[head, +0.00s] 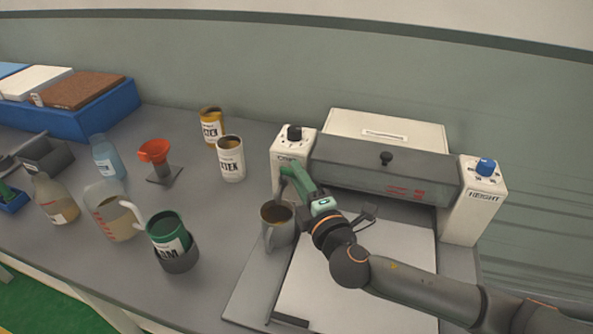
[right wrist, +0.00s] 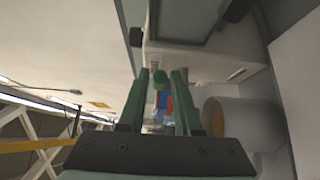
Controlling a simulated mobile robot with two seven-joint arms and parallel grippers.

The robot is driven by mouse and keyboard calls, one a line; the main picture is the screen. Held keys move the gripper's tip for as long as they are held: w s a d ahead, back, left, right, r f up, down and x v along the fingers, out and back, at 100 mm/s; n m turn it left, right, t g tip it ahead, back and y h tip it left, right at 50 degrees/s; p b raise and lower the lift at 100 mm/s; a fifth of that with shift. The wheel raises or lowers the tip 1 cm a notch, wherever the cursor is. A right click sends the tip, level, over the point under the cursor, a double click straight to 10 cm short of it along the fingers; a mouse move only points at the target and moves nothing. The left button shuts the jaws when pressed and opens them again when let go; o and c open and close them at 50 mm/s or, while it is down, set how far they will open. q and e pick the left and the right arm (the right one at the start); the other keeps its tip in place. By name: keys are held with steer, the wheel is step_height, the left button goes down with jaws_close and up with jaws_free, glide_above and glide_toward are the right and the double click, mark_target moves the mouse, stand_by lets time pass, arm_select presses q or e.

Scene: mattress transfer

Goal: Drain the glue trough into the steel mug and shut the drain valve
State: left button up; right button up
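The steel mug (head: 279,235), grey with a handle, stands upright at the machine's left front corner with brownish liquid inside. It also shows in the right wrist view (right wrist: 242,122), to the right of the fingers. The glue trough seems to be in the grey-fronted machine (head: 370,172); its inside is hidden. My right gripper (head: 294,180) is just behind and above the mug, by the left post. In the right wrist view its green fingers (right wrist: 160,95) stand apart. My left gripper is out of view.
A white post with a black knob (head: 294,134) and one with a blue knob (head: 485,167) flank the machine.

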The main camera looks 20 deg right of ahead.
steer(key=shift+w, duration=0.65)
jaws_close()
